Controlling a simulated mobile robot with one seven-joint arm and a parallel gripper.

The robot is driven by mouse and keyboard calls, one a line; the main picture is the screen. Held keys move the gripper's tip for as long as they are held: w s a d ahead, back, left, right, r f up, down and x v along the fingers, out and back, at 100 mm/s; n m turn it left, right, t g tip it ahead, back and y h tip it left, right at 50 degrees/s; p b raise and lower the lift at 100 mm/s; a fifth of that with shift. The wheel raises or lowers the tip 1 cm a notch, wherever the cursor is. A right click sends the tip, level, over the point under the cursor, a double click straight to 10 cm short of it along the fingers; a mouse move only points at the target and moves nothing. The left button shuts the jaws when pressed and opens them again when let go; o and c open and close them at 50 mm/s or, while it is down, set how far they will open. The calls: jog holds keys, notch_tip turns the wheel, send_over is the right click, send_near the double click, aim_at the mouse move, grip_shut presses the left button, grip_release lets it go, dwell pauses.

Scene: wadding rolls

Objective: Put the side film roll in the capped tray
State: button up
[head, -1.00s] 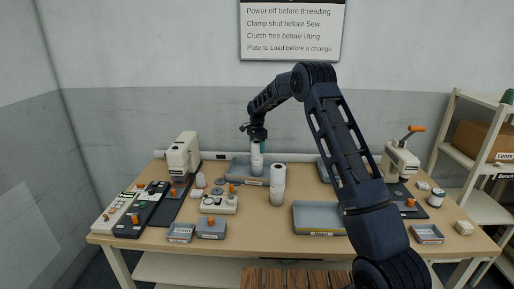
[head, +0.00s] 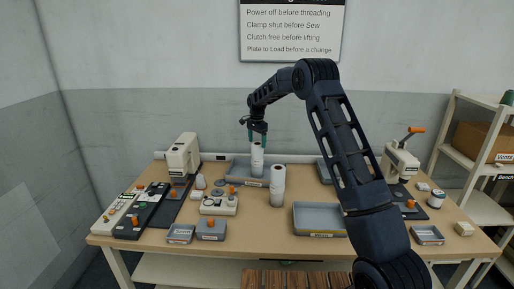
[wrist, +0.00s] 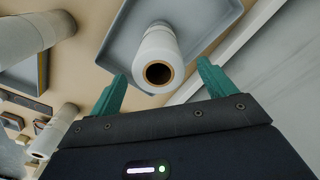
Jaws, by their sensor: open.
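A white roll (head: 257,160) with a brown core stands upright in a grey tray (head: 240,169) at the back middle of the table. In the wrist view the roll (wrist: 157,50) shows end-on between the teal fingers, with the grey tray (wrist: 118,48) around its base. My gripper (head: 257,138) is open just above the roll, its fingers apart and holding nothing. A taller white roll or stack (head: 277,187) stands on the table in front of the tray. I cannot read which tray or roll carries which name.
A larger empty grey tray (head: 318,219) lies front right of the tall roll. Another tray (head: 323,171) is partly behind my arm. Small trays (head: 180,234) sit at the front left. White machines (head: 184,158) stand at both sides. Some bare table lies around the tall roll.

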notch_tip(320, 180, up, 8)
jog(key=shift+f, duration=0.2)
jog(key=s+d+r+n+t, duration=0.1)
jog(key=s+d+r+n, duration=0.1)
jog(key=s+d+r, duration=0.9)
jog(key=s+d+r+n+t, duration=0.1)
jog(key=s+d+r+n, duration=0.1)
jog(key=s+d+r, duration=0.85)
jog(key=s+d+f+n+t, duration=0.1)
jog(key=s+d+f, duration=0.2)
jog(key=s, duration=0.8)
jog(key=s+d+f+n, duration=0.2)
jog(key=s+d, duration=0.3)
jog(key=s, duration=0.6)
jog(key=s+d+f+n+t, duration=0.1)
jog(key=s+d+f, duration=0.3)
jog(key=s, duration=0.7)
jog(key=shift+s+d+f+n+t, duration=0.25)
jog(key=shift+d+f+n+t, duration=0.05)
jog(key=shift+d+n, duration=0.2)
